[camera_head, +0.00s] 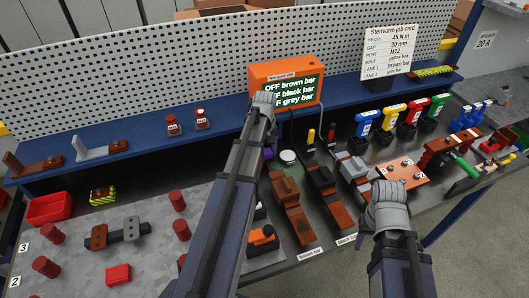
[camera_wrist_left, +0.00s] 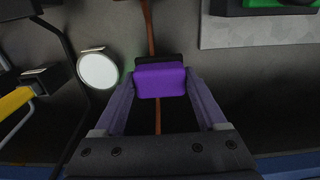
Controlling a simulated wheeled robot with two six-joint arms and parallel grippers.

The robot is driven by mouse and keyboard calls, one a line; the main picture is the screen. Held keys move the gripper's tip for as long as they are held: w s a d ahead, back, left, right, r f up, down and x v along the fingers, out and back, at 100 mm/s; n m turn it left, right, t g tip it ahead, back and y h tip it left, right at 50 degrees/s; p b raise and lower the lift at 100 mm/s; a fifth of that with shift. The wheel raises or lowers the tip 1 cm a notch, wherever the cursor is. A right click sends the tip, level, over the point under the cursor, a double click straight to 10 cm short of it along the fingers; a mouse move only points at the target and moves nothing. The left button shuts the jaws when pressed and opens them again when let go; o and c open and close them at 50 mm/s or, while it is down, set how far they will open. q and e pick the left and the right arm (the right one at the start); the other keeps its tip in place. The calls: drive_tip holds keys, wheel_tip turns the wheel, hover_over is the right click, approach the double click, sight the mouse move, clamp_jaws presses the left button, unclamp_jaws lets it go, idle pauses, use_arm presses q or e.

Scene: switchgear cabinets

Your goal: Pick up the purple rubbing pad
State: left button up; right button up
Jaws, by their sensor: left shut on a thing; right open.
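The purple rubbing pad (camera_wrist_left: 160,82) is a small purple block with a dark part behind it, between the two fingers of my left gripper (camera_wrist_left: 160,88) in the left wrist view. The fingers are shut on its two sides. In the head view a small piece of the pad (camera_head: 267,153) shows beside my left forearm, which hides most of it and the fingers. My right gripper (camera_head: 390,205) is at the front right, over the bench, away from the pad. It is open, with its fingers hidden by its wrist.
A white round disc (camera_head: 288,157) stands close to the pad. Brown bars (camera_head: 291,205) on dark blocks are in front of it. An orange display box (camera_head: 285,82) stands behind on the blue shelf (camera_head: 220,122). Coloured-handled tools (camera_head: 391,118) are at the right.

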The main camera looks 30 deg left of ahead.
use_arm(q)
wheel_tip(320, 180, up, 7)
drive_tip(key=p, duration=0.5)
drive_tip(key=shift+f, duration=0.15)
